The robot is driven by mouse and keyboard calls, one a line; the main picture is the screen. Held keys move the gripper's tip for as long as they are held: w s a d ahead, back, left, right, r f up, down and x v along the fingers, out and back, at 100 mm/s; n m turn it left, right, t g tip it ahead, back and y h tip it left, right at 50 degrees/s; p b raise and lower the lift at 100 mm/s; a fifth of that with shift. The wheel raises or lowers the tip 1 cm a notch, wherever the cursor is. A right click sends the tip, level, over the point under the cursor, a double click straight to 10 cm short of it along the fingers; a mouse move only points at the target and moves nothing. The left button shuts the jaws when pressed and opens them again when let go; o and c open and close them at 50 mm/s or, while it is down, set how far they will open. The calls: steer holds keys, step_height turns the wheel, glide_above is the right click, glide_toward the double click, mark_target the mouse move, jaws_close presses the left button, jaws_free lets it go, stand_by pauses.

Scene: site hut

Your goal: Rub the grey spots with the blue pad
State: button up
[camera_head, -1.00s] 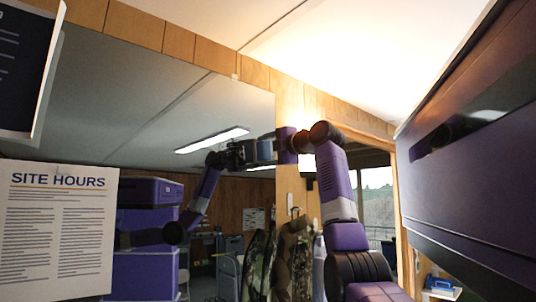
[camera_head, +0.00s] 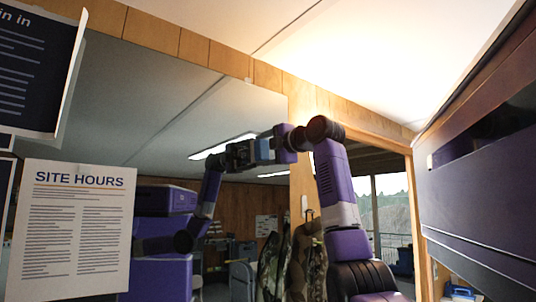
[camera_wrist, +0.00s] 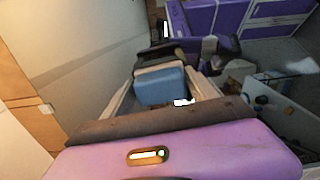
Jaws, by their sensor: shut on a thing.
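My gripper (camera_wrist: 163,98) is shut on the blue pad (camera_wrist: 155,86), which sits between its two pale fingers in the wrist view. In the head view my arm reaches up from the lower right and bends left, with the gripper end (camera_head: 264,150) in front of the large wall mirror (camera_head: 150,100) near its right edge. The mirror reflects my arm and purple body. Whether the pad touches the glass or is just short of it, I cannot tell. I cannot make out any grey spots in either view.
A site hours notice (camera_head: 75,225) and a dark sign (camera_head: 35,65) hang at the left. Jackets (camera_head: 312,255) hang beside a window opening (camera_head: 385,215). Wood panelling (camera_head: 180,45) runs above the mirror.

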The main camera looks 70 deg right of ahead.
mark_target(224, 147)
steer(key=shift+w+a+b, duration=0.2)
steer(key=shift+w+a, duration=0.85)
steer(key=shift+a, duration=0.55)
steer(key=shift+w+a+b, duration=0.15)
steer(key=shift+w+a, duration=0.95)
steer(key=shift+a, duration=0.55)
steer(key=shift+w+a+b, duration=0.2)
steer(key=shift+w+a, duration=0.85)
steer(key=shift+a, duration=0.55)
steer(key=shift+s+a+f+b, duration=0.1)
steer(key=shift+s+a+b, duration=0.2)
steer(key=shift+b+v, duration=0.85)
steer(key=shift+v, duration=1.75)
steer(key=shift+s+d, duration=0.1)
steer(key=shift+s, duration=0.05)
steer(key=v, duration=0.3)
steer(key=shift+b, duration=0.4)
